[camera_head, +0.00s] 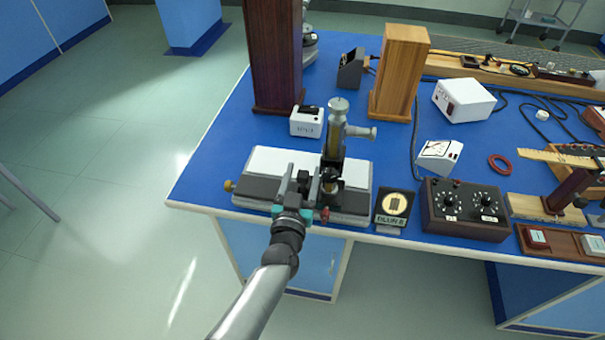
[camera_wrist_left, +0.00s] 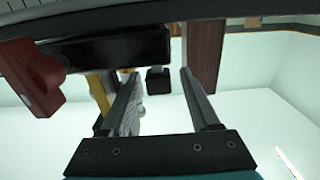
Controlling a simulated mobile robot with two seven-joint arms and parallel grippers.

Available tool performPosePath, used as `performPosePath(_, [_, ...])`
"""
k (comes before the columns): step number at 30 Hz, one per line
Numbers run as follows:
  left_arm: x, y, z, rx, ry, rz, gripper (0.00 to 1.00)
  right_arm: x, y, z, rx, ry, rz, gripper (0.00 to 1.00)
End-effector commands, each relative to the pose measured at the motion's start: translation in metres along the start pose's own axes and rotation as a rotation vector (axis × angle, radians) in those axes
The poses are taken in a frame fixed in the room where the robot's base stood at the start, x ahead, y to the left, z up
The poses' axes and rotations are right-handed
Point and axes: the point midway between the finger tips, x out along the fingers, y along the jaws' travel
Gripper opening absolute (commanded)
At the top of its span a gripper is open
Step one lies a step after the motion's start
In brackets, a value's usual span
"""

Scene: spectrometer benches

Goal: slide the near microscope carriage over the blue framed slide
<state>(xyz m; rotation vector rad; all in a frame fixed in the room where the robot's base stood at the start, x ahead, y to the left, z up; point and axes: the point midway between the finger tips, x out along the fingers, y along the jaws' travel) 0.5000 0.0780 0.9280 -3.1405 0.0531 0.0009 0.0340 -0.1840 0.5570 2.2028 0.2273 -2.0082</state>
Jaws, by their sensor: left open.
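The near microscope (camera_head: 334,140), brass and black with a side tube, stands upright on its carriage over a white and grey bench base (camera_head: 265,163) at the table's near edge. My left gripper (camera_head: 309,186) is at the base's front, just left of the microscope's foot, with its fingers apart. In the left wrist view the two fingers (camera_wrist_left: 163,100) are spread, and a small black block (camera_wrist_left: 158,80) shows between them, apart from both. A red part (camera_wrist_left: 28,75) sits left of the fingers. I cannot make out a blue framed slide. My right gripper is not in view.
A small black sign (camera_head: 393,206) and a dark box with dials (camera_head: 465,211) stand right of the base. A white box (camera_head: 307,121), a dark wooden column (camera_head: 274,60) and a light wooden block (camera_head: 399,75) stand behind. Blue tabletop left of the base is clear.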

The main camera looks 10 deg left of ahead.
Motion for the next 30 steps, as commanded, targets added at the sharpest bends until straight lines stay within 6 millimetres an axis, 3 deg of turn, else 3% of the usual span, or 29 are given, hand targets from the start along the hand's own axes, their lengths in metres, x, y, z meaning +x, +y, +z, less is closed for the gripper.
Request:
performPosePath(5, [-0.002,0.001,0.000,-0.001,0.000,0.001,0.62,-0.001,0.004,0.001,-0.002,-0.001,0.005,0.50])
performPosePath(11, [-0.021,0.000,0.000,-0.001,-0.002,0.000,0.62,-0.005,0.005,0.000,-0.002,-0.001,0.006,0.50])
performPosePath(30, [-0.135,0.000,0.000,0.001,-0.001,0.001,0.62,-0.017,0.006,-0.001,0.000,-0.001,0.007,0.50])
